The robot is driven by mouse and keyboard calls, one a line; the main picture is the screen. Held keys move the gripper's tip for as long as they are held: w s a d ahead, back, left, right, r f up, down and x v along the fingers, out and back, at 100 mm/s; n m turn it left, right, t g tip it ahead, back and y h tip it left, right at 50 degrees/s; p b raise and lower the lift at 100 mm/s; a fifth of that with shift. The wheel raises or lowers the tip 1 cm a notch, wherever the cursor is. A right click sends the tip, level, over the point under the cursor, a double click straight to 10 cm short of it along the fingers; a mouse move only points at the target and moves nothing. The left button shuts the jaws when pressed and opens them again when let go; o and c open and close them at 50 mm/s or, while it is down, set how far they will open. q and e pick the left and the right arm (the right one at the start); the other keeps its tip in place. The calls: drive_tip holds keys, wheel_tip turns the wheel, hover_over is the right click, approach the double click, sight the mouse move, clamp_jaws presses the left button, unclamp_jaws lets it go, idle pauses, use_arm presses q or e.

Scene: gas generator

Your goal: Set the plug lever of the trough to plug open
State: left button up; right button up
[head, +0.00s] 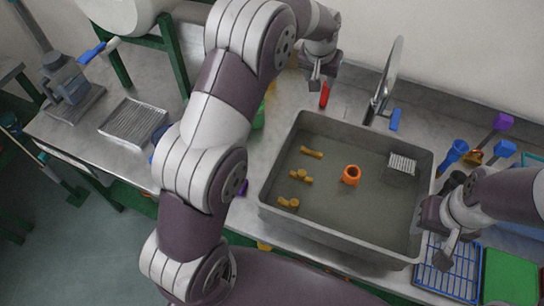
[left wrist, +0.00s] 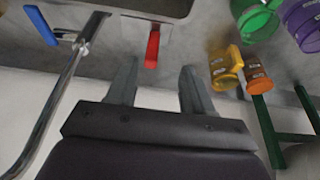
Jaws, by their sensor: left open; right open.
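The trough (head: 270,207) is a large grey basin in the counter. A red lever (head: 324,95) stands behind its back left corner; it also shows in the left wrist view (left wrist: 152,50) on a pale plate beside the basin rim. I take it for the plug lever. My left gripper (head: 317,82) is open just behind the red lever. In the left wrist view its two fingers (left wrist: 158,72) point toward the lever, which shows between and slightly beyond the tips, with no visible contact.
A chrome tap (head: 383,85) with a blue lever (head: 394,120) stands behind the trough. An orange ring-shaped piece (head: 351,175), several brass-coloured pieces and a small grate (head: 400,165) lie inside. A yellow cup (left wrist: 225,65) and an orange jar (left wrist: 259,79) stand near the left gripper.

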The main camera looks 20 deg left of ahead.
use_arm(q)
drive_tip(key=s+a+f+g+b, duration=0.1)
drive_tip(key=s+f+b, duration=0.1)
drive_tip(key=s, duration=0.9)
drive_tip(key=s+a+f+g+b, duration=0.1)
drive_tip(key=s+f, duration=0.3)
drive_tip(key=s, duration=0.8)
drive_tip(key=shift+a+b, duration=0.6)
drive_tip(key=shift+a, duration=0.1)
drive_tip(key=shift+f, duration=0.15)
